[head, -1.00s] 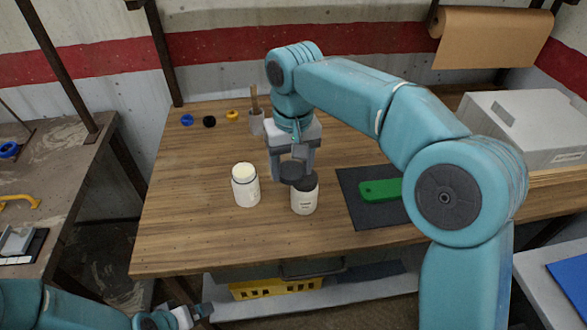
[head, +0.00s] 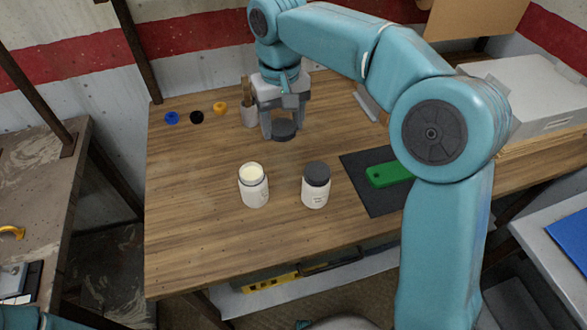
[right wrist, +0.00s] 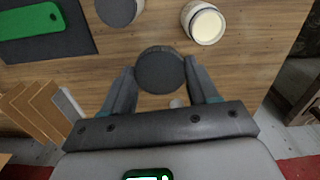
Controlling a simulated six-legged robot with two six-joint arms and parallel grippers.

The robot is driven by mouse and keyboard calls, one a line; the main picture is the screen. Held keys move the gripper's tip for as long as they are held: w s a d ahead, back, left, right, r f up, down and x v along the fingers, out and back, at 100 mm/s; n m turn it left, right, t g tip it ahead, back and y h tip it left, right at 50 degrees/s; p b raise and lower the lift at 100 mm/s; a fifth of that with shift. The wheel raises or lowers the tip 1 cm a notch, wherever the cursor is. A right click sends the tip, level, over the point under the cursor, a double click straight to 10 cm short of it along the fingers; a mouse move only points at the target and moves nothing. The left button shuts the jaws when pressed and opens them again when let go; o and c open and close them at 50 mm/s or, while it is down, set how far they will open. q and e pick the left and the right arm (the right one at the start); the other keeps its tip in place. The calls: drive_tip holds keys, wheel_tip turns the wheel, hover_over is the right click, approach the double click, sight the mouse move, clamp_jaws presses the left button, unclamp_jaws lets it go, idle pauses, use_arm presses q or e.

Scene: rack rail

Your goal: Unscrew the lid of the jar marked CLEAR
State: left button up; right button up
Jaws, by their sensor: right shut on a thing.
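My right gripper (head: 284,122) is shut on a dark round lid (head: 284,131), gripped by its sides, at the back of the table behind the jars. In the right wrist view the lid (right wrist: 160,70) sits between the two fingers. I cannot tell whether it touches the table. A white jar (head: 254,190) stands upright and open, its pale contents showing. To its right a second white jar (head: 315,193) stands upright with a dark lid (head: 317,173) on it. The writing on both jars is too small to read. My left gripper is not in view.
A green object (head: 390,174) lies on a dark mat (head: 365,198) at the right. Blue, black and yellow rings (head: 220,108) lie at the back left. The table's front left is clear.

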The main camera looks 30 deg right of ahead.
drive_tip(key=b, duration=0.1)
hover_over(286, 185)
drive_tip(key=f, duration=1.3)
drive_tip(key=shift+s+d+f, duration=0.1)
drive_tip(key=shift+s+f, duration=0.1)
drive_tip(key=f, duration=0.4)
drive_tip(key=shift+w+f, duration=0.15)
drive_tip(key=shift+w, duration=0.05)
drive_tip(key=shift+s, duration=0.2)
drive_tip(key=shift+w+f, duration=0.1)
drive_tip(key=shift+f, duration=0.05)
drive_tip(key=o, duration=0.9)
